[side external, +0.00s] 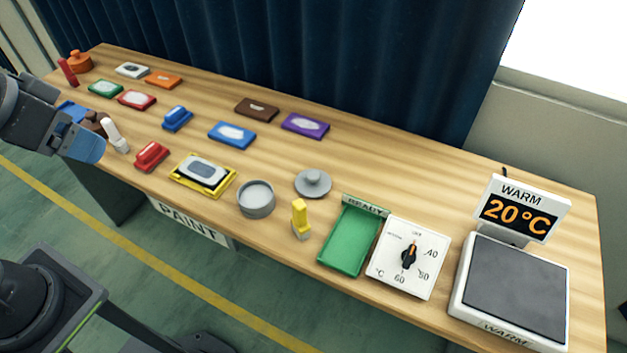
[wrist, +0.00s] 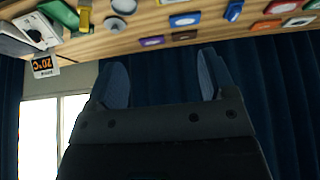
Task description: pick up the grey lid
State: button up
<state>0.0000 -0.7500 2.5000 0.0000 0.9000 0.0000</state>
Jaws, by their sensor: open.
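The grey lid (side external: 313,183), a round disc with a small knob on top, lies flat on the wooden table. It is behind and to the right of the round grey pot (side external: 256,199), apart from it. The lid also shows small near the top of the wrist view (wrist: 115,23). My gripper (side external: 78,136) is at the far left end of the table in the side view, well away from the lid. In the wrist view its two blue fingers (wrist: 161,62) are spread apart with nothing between them.
A green tray (side external: 349,241), a dial panel (side external: 427,262) and a warming plate (side external: 515,287) are to the right. Several coloured pads and blocks lie to the left. The table behind the lid is clear.

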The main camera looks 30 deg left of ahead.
jog(key=o, duration=0.4)
jog(key=n+g, duration=0.6)
jog(key=n, duration=0.6)
send_over(312, 173)
notch_tip(312, 173, down, 15)
notch_tip(312, 173, down, 8)
jog(key=shift+w+f, duration=0.15)
jog(key=shift+f, duration=2.95)
